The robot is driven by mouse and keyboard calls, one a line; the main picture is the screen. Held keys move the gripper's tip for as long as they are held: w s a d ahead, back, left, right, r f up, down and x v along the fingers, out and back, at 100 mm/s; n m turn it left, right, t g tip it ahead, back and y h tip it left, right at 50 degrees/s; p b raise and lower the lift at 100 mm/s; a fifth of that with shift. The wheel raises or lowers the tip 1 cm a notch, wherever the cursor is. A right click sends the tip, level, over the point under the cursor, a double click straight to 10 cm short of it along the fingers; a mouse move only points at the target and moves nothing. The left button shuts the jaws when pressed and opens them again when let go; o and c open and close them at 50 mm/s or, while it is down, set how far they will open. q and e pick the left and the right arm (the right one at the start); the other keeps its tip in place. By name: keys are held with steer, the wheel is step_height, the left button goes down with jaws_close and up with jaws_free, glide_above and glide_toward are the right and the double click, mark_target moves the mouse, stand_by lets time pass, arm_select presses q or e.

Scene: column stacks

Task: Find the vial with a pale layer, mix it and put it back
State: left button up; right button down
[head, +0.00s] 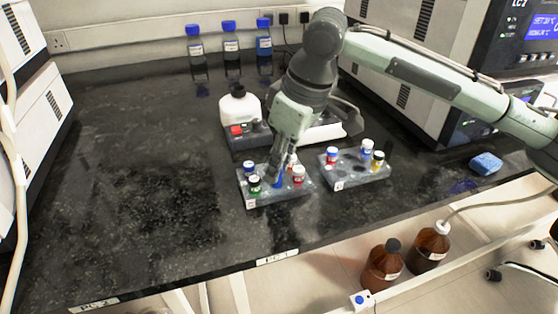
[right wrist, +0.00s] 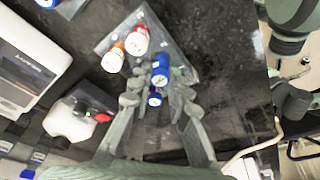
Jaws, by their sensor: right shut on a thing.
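My right gripper (head: 275,175) reaches down over the left rack (head: 290,197). It is shut on a blue-capped vial (head: 278,183), which also shows between the fingers in the right wrist view (right wrist: 160,68). The fingers hide much of its body; I cannot tell whether it is clear of the rack or has a pale layer. My left gripper is out of view.
Behind the racks are a white bottle (head: 239,108) and a low bench device (head: 325,133). Blue-capped bottles (head: 231,45) line the back. A blue sponge (head: 485,163) lies right. The bench's left is clear.

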steer(key=shift+f, duration=0.25)
steer(key=shift+f, duration=0.25)
steer(key=c, duration=1.4)
jaws_free()
steer(key=shift+o, duration=0.2)
steer(key=o, duration=0.3)
steer(key=shift+r, duration=0.1)
